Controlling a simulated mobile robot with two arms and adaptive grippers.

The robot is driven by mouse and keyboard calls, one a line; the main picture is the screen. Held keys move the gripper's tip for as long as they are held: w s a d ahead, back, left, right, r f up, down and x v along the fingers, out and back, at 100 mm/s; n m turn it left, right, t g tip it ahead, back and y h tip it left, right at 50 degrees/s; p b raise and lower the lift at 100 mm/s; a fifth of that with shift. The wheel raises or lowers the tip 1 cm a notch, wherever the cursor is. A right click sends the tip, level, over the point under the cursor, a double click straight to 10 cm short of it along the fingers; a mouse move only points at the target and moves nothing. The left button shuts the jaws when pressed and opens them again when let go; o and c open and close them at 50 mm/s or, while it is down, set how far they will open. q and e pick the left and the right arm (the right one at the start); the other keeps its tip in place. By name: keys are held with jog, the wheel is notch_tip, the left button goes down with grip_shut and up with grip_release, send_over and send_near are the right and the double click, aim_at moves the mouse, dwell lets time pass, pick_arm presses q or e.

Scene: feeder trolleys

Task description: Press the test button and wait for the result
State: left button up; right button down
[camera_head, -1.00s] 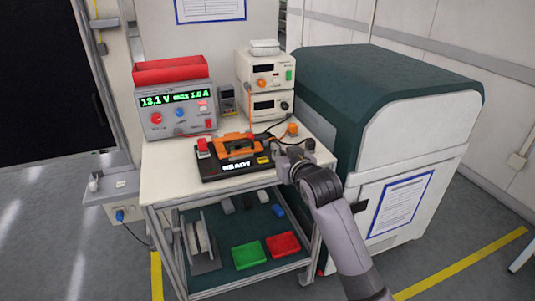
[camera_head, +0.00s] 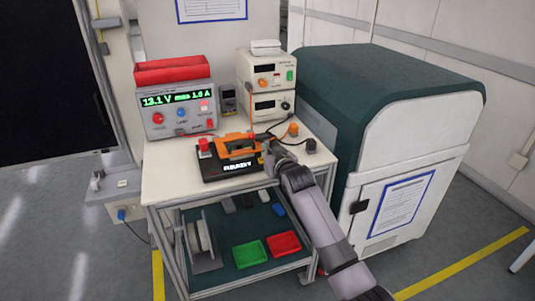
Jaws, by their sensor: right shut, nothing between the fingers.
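The black test fixture (camera_head: 212,172) lies on the trolley top, with an orange clamp part (camera_head: 236,146) on it. A red button-like part (camera_head: 204,146) stands at its left end. A lit display (camera_head: 238,167) on its front edge seems to read READY, though it is blurred. My right gripper (camera_head: 267,153) is shut and empty at the right end of the fixture. It covers the spot where a small yellow part showed before. I cannot tell whether it touches the fixture. My left gripper is not in view.
A power supply (camera_head: 178,121) showing 13.1 V stands at the back left with a red bin (camera_head: 172,72) on top. Stacked instruments (camera_head: 260,85) stand at the back. A large green and white machine (camera_head: 415,125) stands close on the right. The trolley's front left top (camera_head: 168,180) is clear.

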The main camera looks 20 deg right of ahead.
jog(key=shift+f, duration=0.35)
